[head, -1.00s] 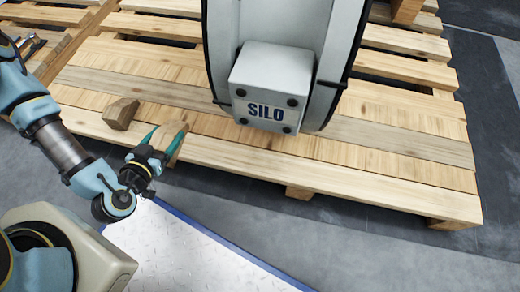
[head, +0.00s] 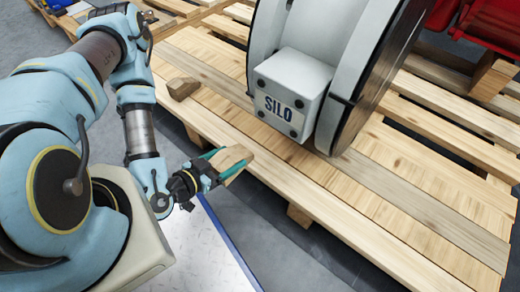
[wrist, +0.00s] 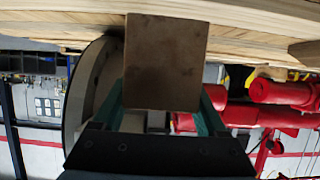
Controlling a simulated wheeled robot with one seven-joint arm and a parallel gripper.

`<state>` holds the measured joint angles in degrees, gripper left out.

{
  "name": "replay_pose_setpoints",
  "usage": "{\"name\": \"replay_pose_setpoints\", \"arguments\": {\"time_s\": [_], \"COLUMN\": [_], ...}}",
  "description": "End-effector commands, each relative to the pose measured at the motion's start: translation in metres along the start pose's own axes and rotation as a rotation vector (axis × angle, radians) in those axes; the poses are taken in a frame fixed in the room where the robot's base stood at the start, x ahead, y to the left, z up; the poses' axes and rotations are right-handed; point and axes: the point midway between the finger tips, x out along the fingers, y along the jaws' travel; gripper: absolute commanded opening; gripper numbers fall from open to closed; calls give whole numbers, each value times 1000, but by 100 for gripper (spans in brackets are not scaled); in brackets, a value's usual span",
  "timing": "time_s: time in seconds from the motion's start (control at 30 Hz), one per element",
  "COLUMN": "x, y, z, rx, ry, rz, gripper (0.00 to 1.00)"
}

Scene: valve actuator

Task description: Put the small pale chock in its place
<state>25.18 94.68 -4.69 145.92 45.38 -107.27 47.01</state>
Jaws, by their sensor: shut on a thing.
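The small pale wooden chock (head: 233,156) is between the green fingers of my gripper (head: 227,164), which is shut on it. In the head view they are at the pallet's near edge, left of and nearer than the SILO box; whether the chock touches the pallet is unclear. In the wrist view the chock's flat brown face (wrist: 166,62) fills the middle, with green fingers on both sides. A darker wooden chock (head: 183,88) lies on the pallet, left of the valve actuator (head: 345,62). The actuator's round underside is partly hidden by its SILO box (head: 291,96).
The slatted wooden pallet (head: 400,200) carries the actuator and has bare boards to its right. Red equipment (head: 487,25) stands at the far right. A pale metal plate with a blue edge (head: 200,245) lies on the floor in front.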

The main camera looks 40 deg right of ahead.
Motion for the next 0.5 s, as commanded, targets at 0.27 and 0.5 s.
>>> {"name": "replay_pose_setpoints", "arguments": {"time_s": [0.27,0.5], "x": [68,113], "y": [0,0], "z": [-27,-47], "rx": [2,0], "ry": [7,4], "rz": [1,0], "gripper": [5,5]}}
